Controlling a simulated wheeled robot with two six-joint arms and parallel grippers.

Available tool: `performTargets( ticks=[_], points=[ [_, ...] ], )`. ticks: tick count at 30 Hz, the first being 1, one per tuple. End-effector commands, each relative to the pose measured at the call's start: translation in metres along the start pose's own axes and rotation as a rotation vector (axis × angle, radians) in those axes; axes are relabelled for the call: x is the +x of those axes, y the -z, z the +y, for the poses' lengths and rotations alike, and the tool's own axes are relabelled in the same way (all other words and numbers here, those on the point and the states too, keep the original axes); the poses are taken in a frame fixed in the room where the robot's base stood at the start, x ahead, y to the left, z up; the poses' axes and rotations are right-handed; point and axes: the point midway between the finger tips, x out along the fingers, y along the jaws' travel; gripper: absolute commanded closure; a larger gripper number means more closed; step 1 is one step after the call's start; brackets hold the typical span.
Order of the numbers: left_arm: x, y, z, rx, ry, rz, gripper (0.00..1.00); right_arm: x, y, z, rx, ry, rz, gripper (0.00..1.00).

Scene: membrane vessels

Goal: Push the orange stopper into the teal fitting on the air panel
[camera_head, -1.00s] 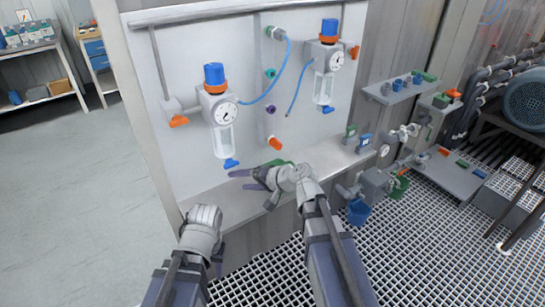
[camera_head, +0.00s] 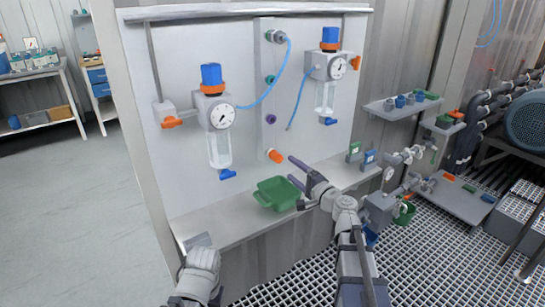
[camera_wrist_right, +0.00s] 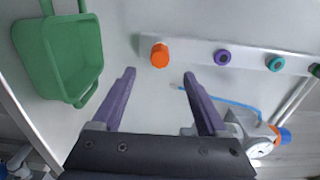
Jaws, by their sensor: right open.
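The orange stopper (camera_head: 275,156) sits at the low end of the grey strip on the air panel (camera_head: 185,80). The teal fitting (camera_head: 270,79) is higher on that strip, with a purple fitting (camera_head: 271,119) between them. My right gripper (camera_head: 291,168) is open and empty, just right of the stopper in the head view. In the right wrist view the stopper (camera_wrist_right: 160,55) shows beyond the gap between the purple fingertips (camera_wrist_right: 159,73), apart from them. The teal fitting (camera_wrist_right: 275,63) is further right there. My left arm shows at the bottom left; its fingers cannot be made out.
A green tray (camera_head: 262,198) stands on the ledge below the stopper. Two regulators with gauges (camera_head: 222,115) (camera_head: 337,68) flank the strip, and a blue hose (camera_head: 272,88) curves from its top. Small green and blue blocks stand on the ledge at right.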

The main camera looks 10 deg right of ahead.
Motion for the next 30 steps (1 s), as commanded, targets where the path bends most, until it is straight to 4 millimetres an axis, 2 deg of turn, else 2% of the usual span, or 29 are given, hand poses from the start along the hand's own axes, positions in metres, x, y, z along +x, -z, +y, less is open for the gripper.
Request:
performTargets(
  ticks=[7, 21, 30],
  points=[
    [0.0, 0.0, 0.0, 0.0, 0.0, 0.0, 0.54, 0.009, 0.0, 0.0, -0.001, -0.001, -0.002, 0.24],
    [0.0, 0.0, 0.0, 0.0, 0.0, 0.0, 0.54, 0.07, 0.0, 0.0, -0.001, -0.001, -0.003, 0.24],
    [0.0, 0.0, 0.0, 0.0, 0.0, 0.0, 0.54, 0.089, -0.001, 0.0, -0.001, -0.001, -0.002, 0.24]
  ],
)
